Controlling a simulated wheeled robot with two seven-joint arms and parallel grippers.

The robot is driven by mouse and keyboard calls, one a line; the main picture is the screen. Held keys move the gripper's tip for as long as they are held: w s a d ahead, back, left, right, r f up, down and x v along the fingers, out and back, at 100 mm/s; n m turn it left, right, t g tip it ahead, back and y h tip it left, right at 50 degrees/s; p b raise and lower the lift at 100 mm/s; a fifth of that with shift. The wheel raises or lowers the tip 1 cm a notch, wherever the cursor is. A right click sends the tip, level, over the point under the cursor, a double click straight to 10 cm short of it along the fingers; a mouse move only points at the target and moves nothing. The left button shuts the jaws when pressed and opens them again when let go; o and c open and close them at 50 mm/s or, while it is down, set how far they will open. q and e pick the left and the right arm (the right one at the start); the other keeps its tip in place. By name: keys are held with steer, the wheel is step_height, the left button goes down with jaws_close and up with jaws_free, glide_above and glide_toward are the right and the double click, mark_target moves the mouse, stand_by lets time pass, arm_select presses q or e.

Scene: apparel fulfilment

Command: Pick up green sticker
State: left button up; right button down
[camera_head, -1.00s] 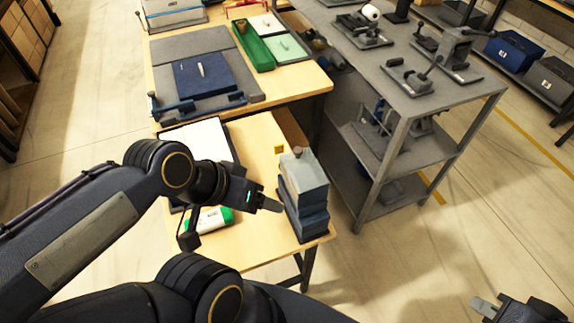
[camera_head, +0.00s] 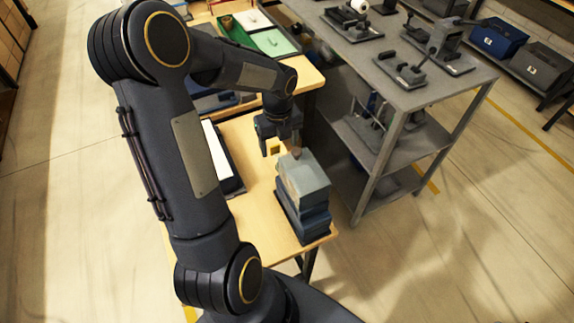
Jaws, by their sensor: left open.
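My left gripper (camera_head: 281,148) points down over the wooden table, open, just behind the stack of grey-blue boxes (camera_head: 304,195). A small yellow item (camera_head: 275,149) shows between its fingers; I cannot tell whether they touch it. I see no smaller piece clearly readable as a green sticker. My right gripper is out of the frame.
A green tray (camera_head: 233,31) stands on the back table. A grey metal shelf table (camera_head: 410,100) with tools stands to the right. A white sheet on a dark board (camera_head: 217,150) lies partly behind my arm.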

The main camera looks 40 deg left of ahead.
arm_select(q)
steer(key=shift+d+f+p, duration=0.1)
steer(key=shift+d+f, duration=0.15)
steer(key=shift+f, duration=0.85)
steer(key=shift+d+f+p, duration=0.1)
steer(key=shift+d+f, duration=0.1)
steer(key=shift+f, duration=0.9)
steer(key=shift+d+f+p, duration=0.1)
steer(key=shift+d+f, duration=0.15)
steer(key=shift+f, duration=0.85)
steer(key=shift+f, duration=0.25)
steer(key=shift+c, duration=0.4)
steer(key=c, duration=0.7)
